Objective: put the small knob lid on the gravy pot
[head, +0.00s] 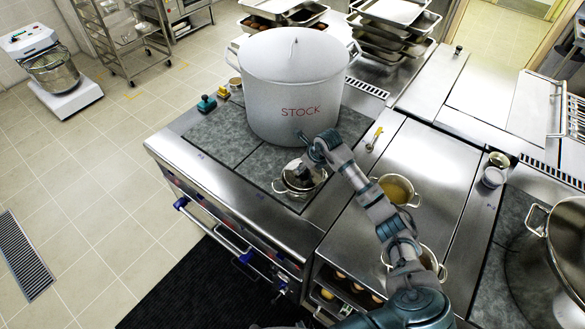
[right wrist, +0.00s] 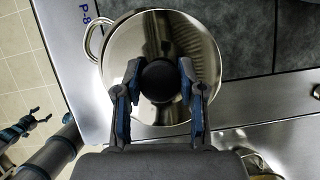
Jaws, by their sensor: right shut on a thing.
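The small knob lid (right wrist: 204,52) is round and shiny with a black knob (right wrist: 158,82). My right gripper (right wrist: 160,76) is shut on this knob, one finger on each side. In the head view the lid (head: 316,176) is over a small steel pot (head: 292,190) on the dark hob, below my gripper (head: 305,166). A loop handle of this pot (right wrist: 92,42) shows beside the lid in the right wrist view. I cannot tell whether the lid touches the rim. My left gripper (right wrist: 28,125) appears small at the left edge there, fingers apart and empty.
A large white stockpot (head: 292,95) stands right behind the lidded pot. An open small pot with brownish contents (head: 396,190) is to its right, and another is nearer, partly behind my arm. A big steel pot (head: 568,235) stands at far right. The counter's front edge is close.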

